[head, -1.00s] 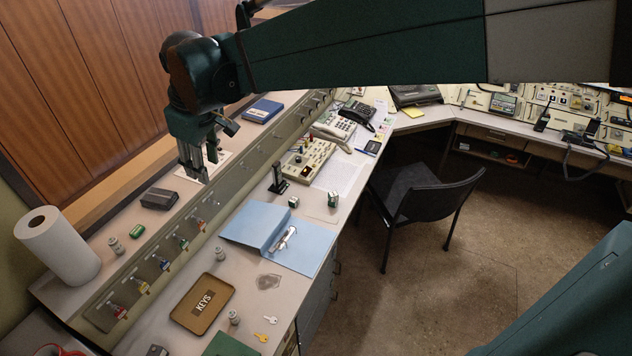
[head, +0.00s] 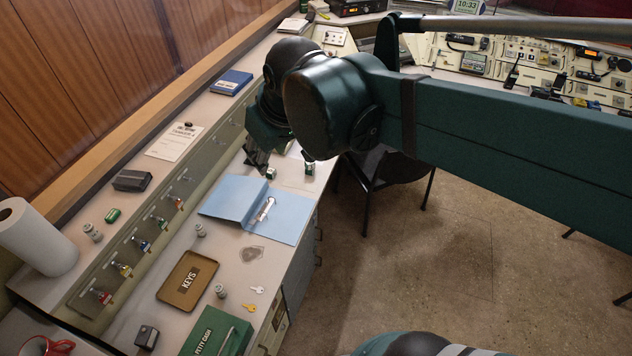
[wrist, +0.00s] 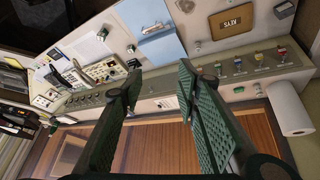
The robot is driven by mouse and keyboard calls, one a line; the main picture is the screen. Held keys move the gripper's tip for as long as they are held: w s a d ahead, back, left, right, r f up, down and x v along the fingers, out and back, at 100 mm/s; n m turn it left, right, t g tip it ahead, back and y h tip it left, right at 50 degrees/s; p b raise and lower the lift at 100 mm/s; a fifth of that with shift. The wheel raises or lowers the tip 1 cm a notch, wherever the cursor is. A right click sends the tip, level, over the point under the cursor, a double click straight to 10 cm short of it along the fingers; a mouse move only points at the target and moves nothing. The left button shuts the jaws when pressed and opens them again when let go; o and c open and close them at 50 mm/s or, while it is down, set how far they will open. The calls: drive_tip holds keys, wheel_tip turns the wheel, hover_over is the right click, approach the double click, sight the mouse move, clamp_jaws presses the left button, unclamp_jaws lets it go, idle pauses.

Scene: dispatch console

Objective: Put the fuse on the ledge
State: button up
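I cannot tell for certain which piece is the fuse. A pale, elongated piece (head: 264,210) lies on the open blue folder (head: 292,212) on the desk; it also shows in the wrist view (wrist: 156,29). Small grey cylindrical pieces stand on the desk (head: 201,230), by the key tray (head: 221,291) and on the raised ledge (head: 94,232). The ledge (head: 135,207) runs along the wall behind the key hooks. My gripper (head: 258,161) is over the desk behind the folder, partly hidden by my arm. In the wrist view its fingers (wrist: 160,95) are wide apart with nothing between them.
The ledge holds a paper roll (head: 35,238), a green item (head: 113,215), a dark box (head: 132,180), a paper sheet (head: 175,142) and a blue book (head: 231,82). A KEYS tray (head: 172,298) and green cash box (head: 205,340) occupy the near desk. Small green-white boxes (head: 309,168) stand beyond the folder.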

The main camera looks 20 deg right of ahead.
drive_tip(key=s+d+f+m+t, duration=0.1)
drive_tip(key=s+d+f+m, duration=0.2)
drive_tip(key=s+d+f, duration=0.2)
drive_tip(key=s+d, duration=0.2)
drive_tip(key=s, duration=0.2)
drive_tip(key=shift+d+m+t+h, duration=0.2)
drive_tip(key=shift+m+t+h, duration=0.1)
drive_tip(key=shift+m+h, duration=0.1)
